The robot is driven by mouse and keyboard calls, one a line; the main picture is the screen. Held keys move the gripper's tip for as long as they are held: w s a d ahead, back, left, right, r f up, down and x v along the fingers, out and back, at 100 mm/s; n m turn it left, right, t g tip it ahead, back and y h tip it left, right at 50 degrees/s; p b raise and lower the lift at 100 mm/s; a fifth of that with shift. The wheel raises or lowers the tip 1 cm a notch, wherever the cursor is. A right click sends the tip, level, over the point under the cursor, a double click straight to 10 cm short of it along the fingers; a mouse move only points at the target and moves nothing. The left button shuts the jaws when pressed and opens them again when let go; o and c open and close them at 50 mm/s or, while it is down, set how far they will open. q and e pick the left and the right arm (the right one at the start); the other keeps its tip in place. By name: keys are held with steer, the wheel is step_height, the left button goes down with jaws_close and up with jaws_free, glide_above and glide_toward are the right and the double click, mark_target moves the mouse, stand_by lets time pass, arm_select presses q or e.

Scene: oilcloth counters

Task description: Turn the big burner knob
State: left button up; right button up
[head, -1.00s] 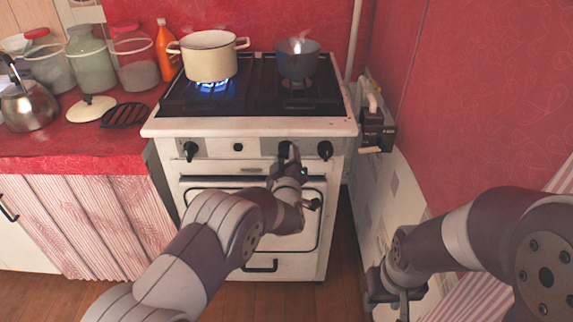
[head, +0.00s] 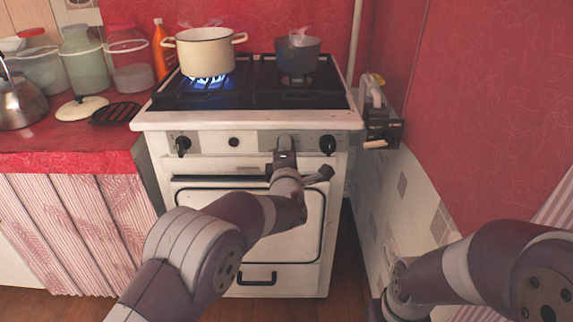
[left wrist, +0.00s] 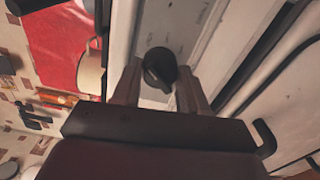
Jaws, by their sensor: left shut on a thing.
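The white stove (head: 250,285) has a front panel with black knobs. My left gripper (head: 285,147) is at the knob between the small centre knob and the right-hand one, and covers it in the head view. In the left wrist view this black knob (left wrist: 159,68) sits between the two fingers of my left gripper (left wrist: 160,88), which is shut on it. The left-hand knob (head: 183,146), small centre knob (head: 233,142) and right-hand knob (head: 328,145) are free. My right gripper is almost wholly below the head view's bottom edge; its jaws cannot be made out.
A cream pot (head: 205,52) stands over a lit blue flame (head: 208,82). A dark pan (head: 298,55) stands on the right side of the hob, with steam above it. A kettle (head: 20,105) and jars (head: 85,65) stand on the red counter. The red wall (head: 490,110) bounds the right side.

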arm_select(q)
steer(key=shift+n+b, duration=3.9)
steer(key=shift+b, duration=0.8)
steer(key=o, duration=1.1)
steer(key=shift+c, duration=0.2)
steer(key=s+p, duration=0.2)
steer(key=s, duration=1)
steer(key=shift+s, duration=0.35)
